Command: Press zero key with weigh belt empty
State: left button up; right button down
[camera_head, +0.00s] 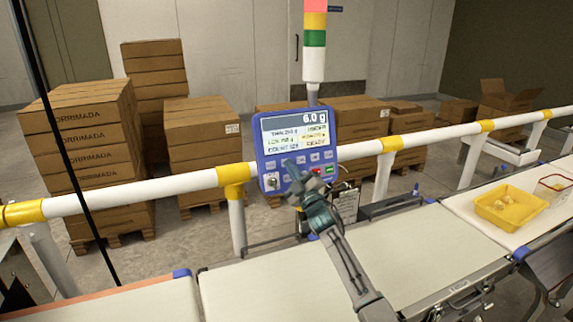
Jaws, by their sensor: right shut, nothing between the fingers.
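The blue weigher terminal (297,150) stands on a post behind the belt, its screen reading "6.0 g" above rows of keys. My right gripper (291,168) is shut and empty, with its tips in front of the key rows. It covers some of the keys, and I cannot tell whether it touches one. The zero key's label is too small to read. The pale belt sections in the middle, (265,285) and (440,240), show nothing lying on them, though my right arm hides part of them. My left gripper is out of view.
A yellow tray (491,207) with small yellowish items sits on the right-hand belt, beside a red-rimmed clear container (552,188). A white and yellow guard rail (140,190) runs behind the belts. Stacked cartons (85,140) stand behind it. A light tower (314,45) rises above the terminal.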

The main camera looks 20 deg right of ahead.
jog(key=shift+w, duration=0.2)
jog(key=shift+s, duration=0.2)
dwell(0.3)
jog(key=shift+s+r, duration=0.2)
jog(key=shift+s, duration=0.45)
jog(key=s, duration=0.2)
jog(key=s+r+p, duration=0.1)
jog(key=s, duration=0.1)
jog(key=shift+s+a+r, duration=0.15)
jog(key=shift+s, duration=0.2)
dwell(0.5)
